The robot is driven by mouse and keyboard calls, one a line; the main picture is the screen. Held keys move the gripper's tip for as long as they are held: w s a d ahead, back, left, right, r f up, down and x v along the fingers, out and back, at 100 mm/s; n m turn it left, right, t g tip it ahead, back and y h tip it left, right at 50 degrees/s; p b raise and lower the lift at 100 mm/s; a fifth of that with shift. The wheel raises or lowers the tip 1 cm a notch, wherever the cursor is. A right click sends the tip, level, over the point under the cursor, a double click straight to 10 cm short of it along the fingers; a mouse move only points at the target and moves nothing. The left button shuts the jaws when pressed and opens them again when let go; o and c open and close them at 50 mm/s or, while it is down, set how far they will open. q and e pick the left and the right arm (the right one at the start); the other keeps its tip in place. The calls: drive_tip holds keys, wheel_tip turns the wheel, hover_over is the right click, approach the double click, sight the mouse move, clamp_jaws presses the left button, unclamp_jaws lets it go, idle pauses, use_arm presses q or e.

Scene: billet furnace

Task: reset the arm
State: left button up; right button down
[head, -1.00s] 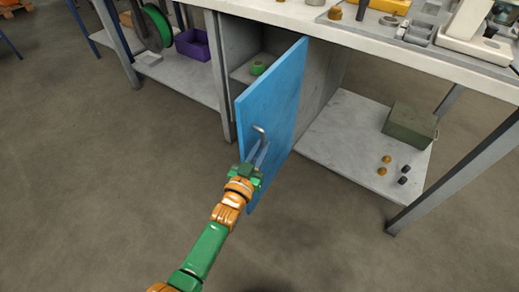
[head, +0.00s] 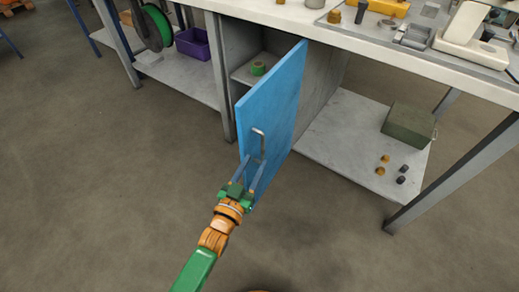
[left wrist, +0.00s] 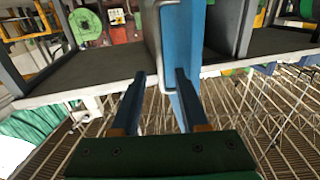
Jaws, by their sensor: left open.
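The blue cabinet door (head: 278,95) stands swung open below the workbench, with a grey bar handle (head: 261,133) on its face. My left gripper (head: 255,160) is open and empty at the lower part of the handle, on its near side. In the left wrist view, the two fingers (left wrist: 160,73) are spread and point toward the door's edge (left wrist: 187,60) and the grey handle (left wrist: 153,30). Whether a finger touches the handle I cannot tell. My right gripper is in neither view.
The workbench top (head: 350,45) carries tools and fixtures. A green box (head: 409,125) and several small knobs stand on the lower right shelf (head: 335,135). A purple bin (head: 193,43) and a green spool (head: 157,26) are at left. The floor in front is clear.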

use_arm(q)
drive_tip(key=shift+s+a, duration=0.2)
drive_tip(key=shift+s, duration=0.25)
drive_tip(key=s+a+f+g+y, duration=0.2)
drive_tip(key=s+a+f+g, duration=0.2)
drive_tip(key=s+f, duration=0.45)
drive_tip(key=s+a+f+n+g+y, duration=0.1)
drive_tip(key=s+a+f+g, duration=0.3)
drive_tip(key=f, duration=0.7)
drive_tip(key=s+a+f+g+y, duration=0.2)
drive_tip(key=s+a+f+g, duration=0.1)
drive_tip(key=s+f, duration=0.55)
drive_tip(key=s+a+f+g+y, duration=0.1)
drive_tip(key=s+a+f+g, duration=0.15)
drive_tip(key=s, duration=0.45)
drive_tip(key=s+a+f+g+y, duration=0.1)
drive_tip(key=s+a+f+g, duration=0.15)
drive_tip(key=s, duration=0.45)
wheel_tip(320, 180, up, 18)
drive_tip(key=p, duration=1.8)
drive_tip(key=shift+s+n+p, duration=0.2)
drive_tip(key=shift+n+p, duration=0.2)
drive_tip(key=shift+r, duration=0.1)
